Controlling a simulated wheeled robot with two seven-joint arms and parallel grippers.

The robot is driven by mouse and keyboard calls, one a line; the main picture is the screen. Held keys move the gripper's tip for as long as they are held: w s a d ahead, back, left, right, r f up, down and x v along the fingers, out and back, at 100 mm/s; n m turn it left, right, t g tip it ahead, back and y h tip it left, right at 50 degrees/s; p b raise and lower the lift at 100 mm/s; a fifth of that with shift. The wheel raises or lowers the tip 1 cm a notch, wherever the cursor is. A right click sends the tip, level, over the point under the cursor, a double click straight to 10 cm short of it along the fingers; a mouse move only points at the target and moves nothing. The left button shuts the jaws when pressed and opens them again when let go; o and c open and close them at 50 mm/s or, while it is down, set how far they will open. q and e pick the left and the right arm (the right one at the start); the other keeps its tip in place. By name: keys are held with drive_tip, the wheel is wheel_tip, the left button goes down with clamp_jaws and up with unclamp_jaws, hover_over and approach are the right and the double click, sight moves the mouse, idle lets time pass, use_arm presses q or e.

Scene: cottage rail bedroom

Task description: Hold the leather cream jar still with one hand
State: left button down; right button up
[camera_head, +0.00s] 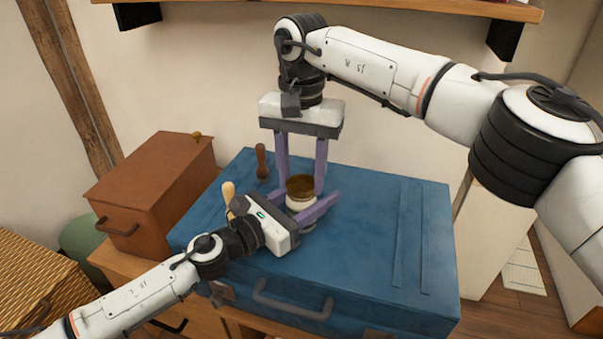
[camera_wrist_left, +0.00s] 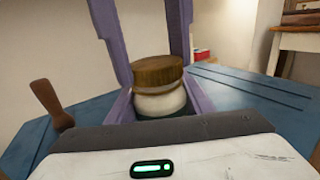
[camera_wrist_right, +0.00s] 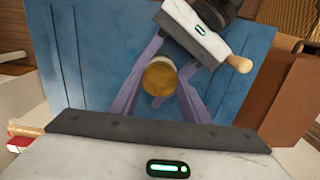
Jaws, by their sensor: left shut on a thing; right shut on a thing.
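The leather cream jar (camera_head: 299,203) stands upright on the blue case, pale-bodied with a round brown lid (camera_head: 300,184). In the left wrist view the jar (camera_wrist_left: 160,103) shows a dark green lower part. My left gripper (camera_head: 312,208) comes in low from the side and is shut on the jar's body. My right gripper (camera_head: 301,187) points down from above, its fingers on either side of the lid, shut on it. In the right wrist view the lid (camera_wrist_right: 160,78) lies between the fingers. The exact finger contacts are partly hidden.
The blue case (camera_head: 400,270) has a clear right half. A dark brown handled tool (camera_head: 261,161) and a light wooden handle (camera_head: 229,196) stand left of the jar. A brown box (camera_head: 150,190) is at the left. A wall shelf (camera_head: 420,6) hangs above.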

sight(302, 183)
drive_tip(key=shift+r, duration=0.15)
idle(0.3)
drive_tip(key=shift+r, duration=0.95)
drive_tip(key=shift+r, duration=2)
use_arm(q)
drive_tip(key=c, duration=0.8)
unclamp_jaws()
